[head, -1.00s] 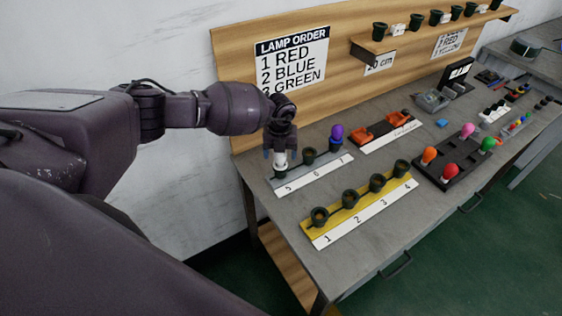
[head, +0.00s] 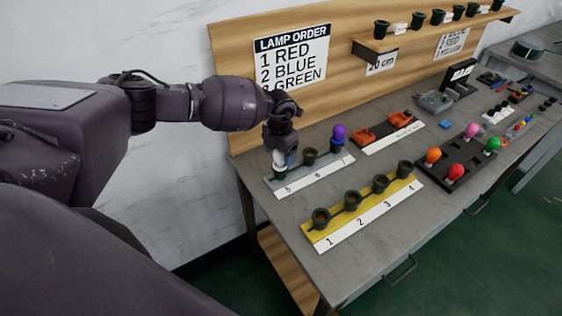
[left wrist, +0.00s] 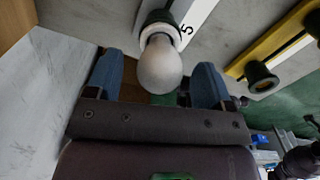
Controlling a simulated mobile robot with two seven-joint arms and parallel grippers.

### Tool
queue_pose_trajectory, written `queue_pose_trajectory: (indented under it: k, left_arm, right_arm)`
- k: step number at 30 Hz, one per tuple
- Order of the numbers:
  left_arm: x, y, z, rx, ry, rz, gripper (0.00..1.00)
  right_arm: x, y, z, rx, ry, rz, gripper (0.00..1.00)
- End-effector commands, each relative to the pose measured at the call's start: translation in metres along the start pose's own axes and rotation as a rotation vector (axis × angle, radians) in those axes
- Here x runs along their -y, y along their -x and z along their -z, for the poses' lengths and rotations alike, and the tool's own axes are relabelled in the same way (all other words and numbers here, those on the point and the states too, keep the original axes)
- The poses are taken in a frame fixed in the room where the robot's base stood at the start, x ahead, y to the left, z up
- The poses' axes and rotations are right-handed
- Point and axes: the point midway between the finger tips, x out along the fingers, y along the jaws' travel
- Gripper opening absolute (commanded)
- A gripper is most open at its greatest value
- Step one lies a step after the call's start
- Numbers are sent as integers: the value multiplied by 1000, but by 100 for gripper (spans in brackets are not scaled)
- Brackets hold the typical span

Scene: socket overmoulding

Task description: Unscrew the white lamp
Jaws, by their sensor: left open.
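The white lamp (left wrist: 160,68) sits in the dark socket at position 5, seen large in the left wrist view. In the head view the white lamp (head: 280,158) shows just under my left gripper (head: 281,150), mostly covered by it. In the left wrist view my left gripper (left wrist: 157,85) is open, with one blue finger on each side of the lamp and a gap to both. The socket (left wrist: 160,22) stands on the grey strip with the white label (head: 315,178).
A purple lamp (head: 339,133) stands in the same strip, with an empty socket (head: 310,156) between. A yellow rack (head: 345,215) of empty sockets lies in front. Coloured lamps stand in a black tray (head: 445,178) to the right. A wooden back panel (head: 225,80) rises behind.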

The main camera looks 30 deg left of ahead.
Motion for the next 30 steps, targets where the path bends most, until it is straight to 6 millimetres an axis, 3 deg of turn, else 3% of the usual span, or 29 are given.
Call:
queue_pose_trajectory:
  k: [9, 17, 30]
  left_arm:
    - [0, -3, 0, 0, -304, 1, 75]
    - [0, -1, 0, 0, -415, 0, 75]
    - [0, -1, 0, -1, -774, 1, 75]
  right_arm:
    - [2, -8, -19, 11, 0, 1, 43]
    - [2, -10, -24, 15, 0, 1, 43]
    - [4, -18, -44, 32, 0, 3, 43]
